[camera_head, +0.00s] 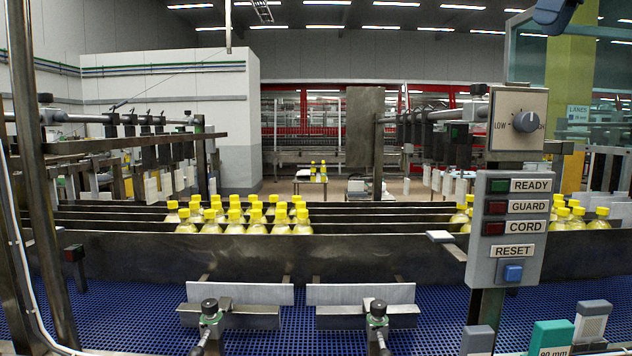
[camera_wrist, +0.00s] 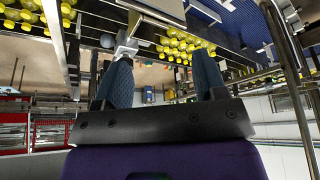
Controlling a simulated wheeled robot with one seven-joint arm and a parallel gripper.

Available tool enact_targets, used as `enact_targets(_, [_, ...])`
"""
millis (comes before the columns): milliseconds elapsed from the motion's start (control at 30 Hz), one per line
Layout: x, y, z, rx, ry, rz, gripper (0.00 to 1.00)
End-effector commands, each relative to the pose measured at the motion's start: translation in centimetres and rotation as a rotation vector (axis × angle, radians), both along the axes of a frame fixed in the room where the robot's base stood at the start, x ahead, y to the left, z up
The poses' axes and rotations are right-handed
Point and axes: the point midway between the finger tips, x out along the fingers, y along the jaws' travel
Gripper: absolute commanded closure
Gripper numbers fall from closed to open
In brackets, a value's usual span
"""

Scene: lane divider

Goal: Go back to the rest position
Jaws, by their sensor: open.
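My gripper (camera_wrist: 162,72) shows in the wrist view, with two blue-grey fingers standing apart on a dark bracket. It is open and nothing is between the fingers. The wrist view is turned over, with the yellow-capped bottles (camera_wrist: 178,47) and the blue mesh belt (camera_wrist: 243,22) along its top, beyond the fingers. In the head view the gripper's fingers do not show.
A control panel (camera_head: 508,228) with indicator lights and a dial box (camera_head: 518,122) stands at the right. A steel divider wall (camera_head: 350,258) crosses behind the blue belt (camera_head: 130,308). Two guide plates (camera_head: 240,293) (camera_head: 360,293) stand over the belt. A metal post (camera_head: 38,180) rises at left.

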Motion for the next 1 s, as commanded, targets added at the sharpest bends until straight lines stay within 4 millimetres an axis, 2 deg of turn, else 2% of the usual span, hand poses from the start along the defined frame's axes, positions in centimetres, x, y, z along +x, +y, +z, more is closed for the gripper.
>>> enact_targets(367, [-1.4, 1.5, -1.9, 0.013, 0.011, -0.09, 0.35])
enact_targets(567, [-3.0, 2.9, -3.9, 0.02, 0.017, -0.172, 0.35])
enact_targets(667, [-4.3, 3.9, -5.7, 0.025, 0.019, -0.229, 0.35])
enact_targets(767, [-6.2, 5.0, -8.3, 0.026, 0.022, -0.298, 0.35])
enact_targets(1000, [-11.4, 7.4, -16.0, 0.024, 0.013, -0.458, 0.35])
